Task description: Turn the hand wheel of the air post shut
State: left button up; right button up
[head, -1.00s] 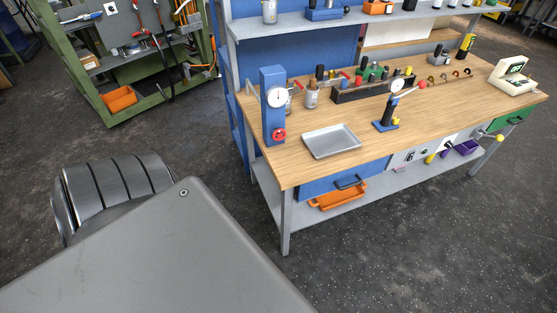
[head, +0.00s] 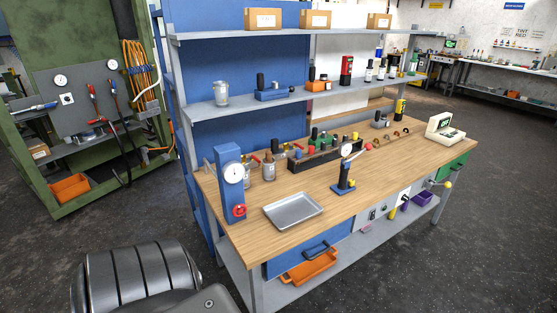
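The air post (head: 230,184) is a blue upright column at the left end of the wooden workbench (head: 350,190). It carries a round white gauge (head: 233,172) near its top. The red hand wheel (head: 239,211) sits low on its front face. Whether the wheel's valve is open or shut cannot be told from here. Neither of my grippers shows in the head view. A dark ribbed part and a grey panel at the bottom left are parts of my own body.
A metal tray (head: 294,211) lies just right of the air post. A dial stand (head: 345,172) and a black rack (head: 325,154) stand further right. An orange bin (head: 308,268) sits below. A green cabinet (head: 75,90) stands at left. Dark floor between cabinet and bench is clear.

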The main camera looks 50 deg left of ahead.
aim_at(240, 212)
jog(key=z, duration=0.85)
jog(key=k, duration=0.9)
jog(key=u, duration=1.25)
jog(key=i, duration=0.5)
